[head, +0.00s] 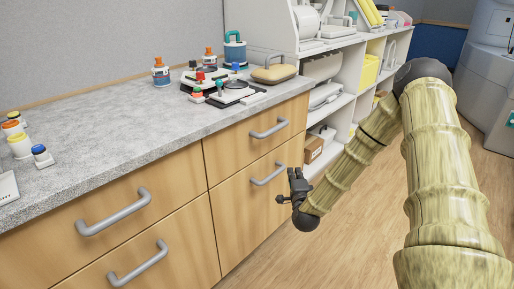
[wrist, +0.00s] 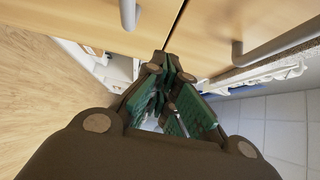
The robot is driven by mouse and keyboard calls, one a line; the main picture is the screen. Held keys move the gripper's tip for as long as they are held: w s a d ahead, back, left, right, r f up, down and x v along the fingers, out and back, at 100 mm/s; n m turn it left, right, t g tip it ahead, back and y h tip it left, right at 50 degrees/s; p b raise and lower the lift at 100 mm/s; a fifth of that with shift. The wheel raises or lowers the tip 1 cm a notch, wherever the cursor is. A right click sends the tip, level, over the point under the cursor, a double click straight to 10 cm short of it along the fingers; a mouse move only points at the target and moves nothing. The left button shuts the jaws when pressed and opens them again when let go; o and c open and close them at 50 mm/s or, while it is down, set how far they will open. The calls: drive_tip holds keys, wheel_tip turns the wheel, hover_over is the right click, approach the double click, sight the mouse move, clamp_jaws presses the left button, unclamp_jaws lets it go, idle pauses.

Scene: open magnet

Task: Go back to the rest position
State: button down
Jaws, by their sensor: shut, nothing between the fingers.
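My gripper (head: 291,185) is dark and sits at the end of my bamboo-textured arm. In the head view it is in front of the wooden drawer fronts, close to the lower right drawer handle (head: 267,174). In the wrist view the fingers of my gripper (wrist: 168,68) have green inner pads and meet at the tips. They are shut and hold nothing. Whether the gripper touches the handle or drawer front is hard to tell.
The drawer cabinet (head: 240,165) carries a grey countertop (head: 110,130) with jars and small devices. A white shelf unit (head: 345,90) with several items stands behind my arm. Wooden floor (head: 345,235) is free below the gripper.

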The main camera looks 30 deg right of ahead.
drive_tip(key=s+a+f+n+g+y, duration=0.3)
drive_tip(key=s+a+f+n, duration=0.25)
drive_tip(key=a+f, duration=0.4)
drive_tip(key=s+a+f+n+g+y, duration=0.35)
drive_tip(key=s+a+f+n, duration=0.2)
drive_tip(key=a+f, duration=0.4)
drive_tip(key=s+a+f+n+g, duration=0.3)
drive_tip(key=s+a+n, duration=0.1)
drive_tip(key=s, duration=0.6)
drive_tip(key=s+a+f+n+g+y, duration=0.1)
drive_tip(key=s+a+f+n+g, duration=0.25)
drive_tip(key=s, duration=0.65)
drive_tip(key=s+a+f+n+g, duration=0.3)
drive_tip(key=s+a+n, duration=0.1)
drive_tip(key=s, duration=0.6)
wheel_tip(320, 180, up, 22)
drive_tip(key=p, duration=2.1)
drive_tip(key=shift+s+d+p, duration=0.2)
drive_tip(key=shift+s+p, duration=0.1)
drive_tip(key=shift+s, duration=0.15)
